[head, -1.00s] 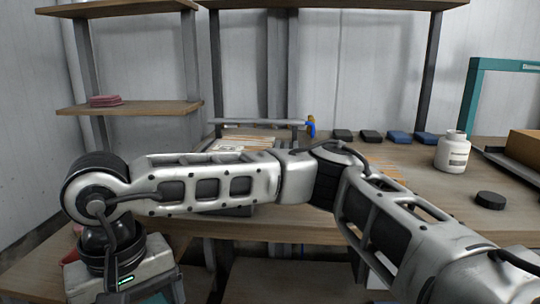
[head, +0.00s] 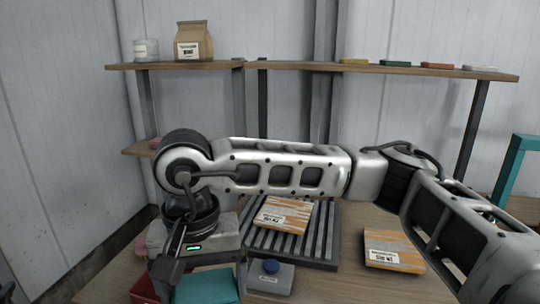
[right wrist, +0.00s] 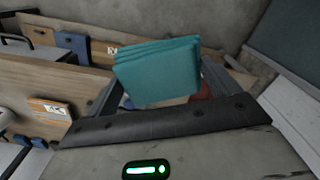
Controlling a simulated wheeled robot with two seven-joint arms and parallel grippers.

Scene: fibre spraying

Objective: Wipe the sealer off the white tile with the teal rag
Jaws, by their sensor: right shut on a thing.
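The teal rag (head: 208,287) is a folded block at the bottom of the head view. My right gripper (head: 204,272) points down and is shut on it. In the right wrist view the rag (right wrist: 158,72) sits between the fingers of the gripper (right wrist: 165,88). I cannot pick out a plain white tile. One orange-and-white streaked, labelled tile (head: 285,214) lies on a dark slatted rack (head: 318,245), and a similar tile (head: 393,250) lies on the bench to its right. My left gripper is out of view.
A grey box with a blue round top (head: 268,278) stands beside the rag. A dark red bin (head: 143,290) is at the lower left. The upper shelf (head: 390,71) holds a paper bag (head: 194,42), a glass jar (head: 146,50) and coloured blocks. My right arm crosses over the bench.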

